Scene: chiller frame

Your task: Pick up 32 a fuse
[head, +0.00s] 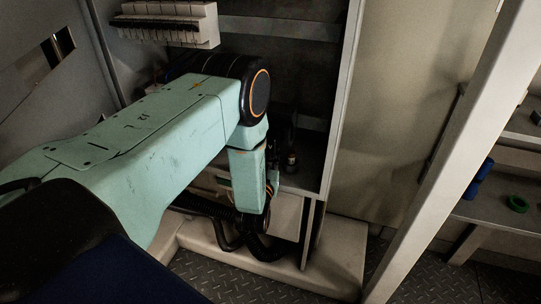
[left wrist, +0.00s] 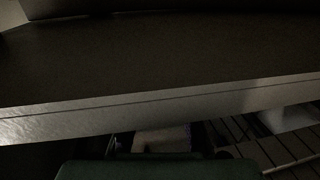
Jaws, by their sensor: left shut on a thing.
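My left arm comes in from the left in the head view, bends at its black elbow joint and hangs down in front of the open cabinet. My left gripper (head: 284,130) is a dark shape just right of the forearm, inside the cabinet opening. It is shut on a small dark thing (head: 291,160), which looks like the fuse, low over the cabinet shelf (head: 308,172). Shadow hides its details, and I cannot tell whether it touches the shelf. The left wrist view shows no clear fingertips or fuse. My right gripper is in neither view.
A pale terminal block row (head: 165,25) is at the upper left. The cabinet's side wall (head: 343,100) stands close right of my gripper. A slanted pale post (head: 450,150) stands farther right, before shelves with a green ring (head: 517,204) and a blue object (head: 485,168).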

